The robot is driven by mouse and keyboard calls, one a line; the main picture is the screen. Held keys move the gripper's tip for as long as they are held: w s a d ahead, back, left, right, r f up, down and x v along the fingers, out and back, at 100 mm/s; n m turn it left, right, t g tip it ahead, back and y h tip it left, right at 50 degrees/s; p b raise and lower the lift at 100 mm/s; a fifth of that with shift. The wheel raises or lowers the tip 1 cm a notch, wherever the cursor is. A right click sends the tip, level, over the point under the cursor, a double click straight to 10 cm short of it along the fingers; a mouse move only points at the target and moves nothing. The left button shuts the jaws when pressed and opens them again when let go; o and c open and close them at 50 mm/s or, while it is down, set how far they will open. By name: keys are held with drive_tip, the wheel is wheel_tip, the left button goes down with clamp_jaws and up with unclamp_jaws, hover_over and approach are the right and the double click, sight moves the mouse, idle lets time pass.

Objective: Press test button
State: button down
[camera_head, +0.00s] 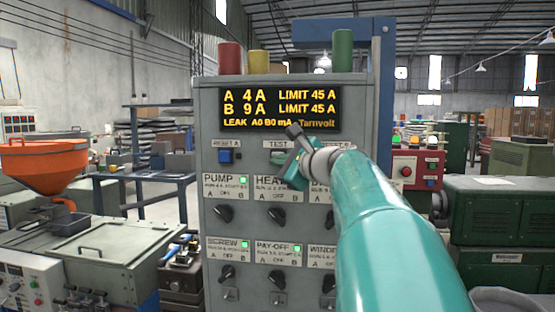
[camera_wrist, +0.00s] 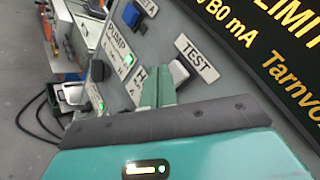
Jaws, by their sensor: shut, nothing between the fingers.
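The grey control panel (camera_head: 210,120) stands in front of me with an amber display at its top. The TEST label (camera_head: 278,144) is below the display; it also shows in the wrist view (camera_wrist: 198,58). In the wrist view, the test button (camera_wrist: 180,72), dark with a pale face, sits beside this label. In the head view my gripper covers the button's place. My gripper (camera_wrist: 157,80) is shut and empty, its green fingertips close beside the button. I cannot tell whether they touch it. It also shows in the head view (camera_head: 278,157), in front of the panel.
A blue button (camera_head: 226,156) under the RESET A label is left of my gripper. Several black rotary knobs (camera_head: 223,214) with green lights fill the panel below. Red, yellow and green lamps (camera_head: 343,51) stand on top. An orange hopper (camera_head: 45,165) is at left.

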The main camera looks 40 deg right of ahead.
drive_tip(key=shift+s+a, duration=0.15)
drive_tip(key=shift+a, duration=0.05)
drive_tip(key=s+a, duration=0.1)
drive_tip(key=a, duration=0.1)
drive_tip(key=s+a, duration=0.1)
drive_tip(key=s, duration=0.1)
drive_tip(key=shift+a, duration=0.4)
idle(0.8)
drive_tip(key=s+a+f+n+g+y, duration=0.1)
drive_tip(key=a+f+n+g+y, duration=0.15)
drive_tip(key=a+f+n, duration=0.5)
drive_tip(key=s+a+f+n+g+y, duration=0.1)
drive_tip(key=a+f+n+g+y, duration=0.3)
drive_tip(key=a+f, duration=0.7)
drive_tip(key=s+a+f+n+g+h, duration=0.4)
drive_tip(key=s+a+f+n, duration=0.7)
drive_tip(key=f+n, duration=0.4)
drive_tip(key=shift+s+a+f+n+g, duration=0.35)
drive_tip(key=shift+s+f+n+g, duration=0.15)
drive_tip(key=shift+s, duration=0.25)
drive_tip(key=shift+r+h, duration=0.1)
drive_tip(key=shift+h, duration=0.15)
